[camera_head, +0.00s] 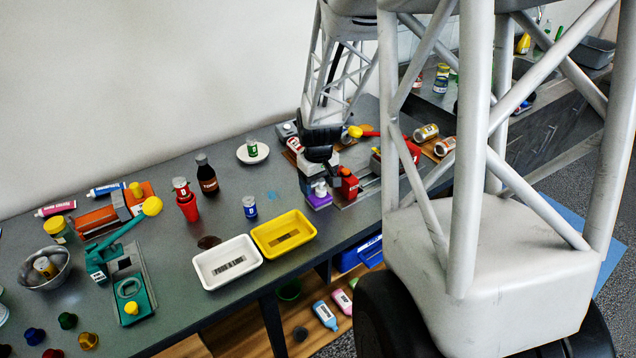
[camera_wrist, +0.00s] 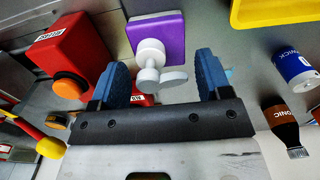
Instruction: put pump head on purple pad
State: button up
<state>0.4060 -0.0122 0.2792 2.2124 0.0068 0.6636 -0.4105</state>
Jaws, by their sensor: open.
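The white pump head (camera_head: 320,187) shows at the purple pad (camera_head: 320,202), below my gripper (camera_head: 319,168). In the wrist view the pump head (camera_wrist: 151,60) overlaps the lower part of the purple pad (camera_wrist: 160,28) and appears to stand on it. Its short arm and round white end reach down between the blue fingers of my gripper (camera_wrist: 161,82). The fingers are open, one on each side, with visible gaps to the pump head. Its underside is hidden.
A red block-like container (camera_wrist: 68,58) with an orange cap stands close left of the pad in the wrist view. The yellow tray (camera_head: 284,236), white tray (camera_head: 228,264), blue-labelled can (camera_head: 250,207) and dark bottle (camera_head: 206,173) stand left in the head view.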

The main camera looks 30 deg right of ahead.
aim_at(318, 181)
notch_tip(318, 181, up, 12)
dwell(0.7)
jog(key=shift+r, duration=0.15)
dwell(0.5)
jog(key=s+a+r+t, duration=0.1)
jog(key=s+a+r, duration=0.3)
jog(key=s+a, duration=0.6)
jog(key=s+a+r+t, duration=0.1)
jog(key=s+a+r, duration=0.3)
jog(key=s+a, duration=0.7)
jog(key=shift+s+a+t, duration=0.2)
jog(key=shift+s+t, duration=0.05)
jog(key=shift+t, duration=0.05)
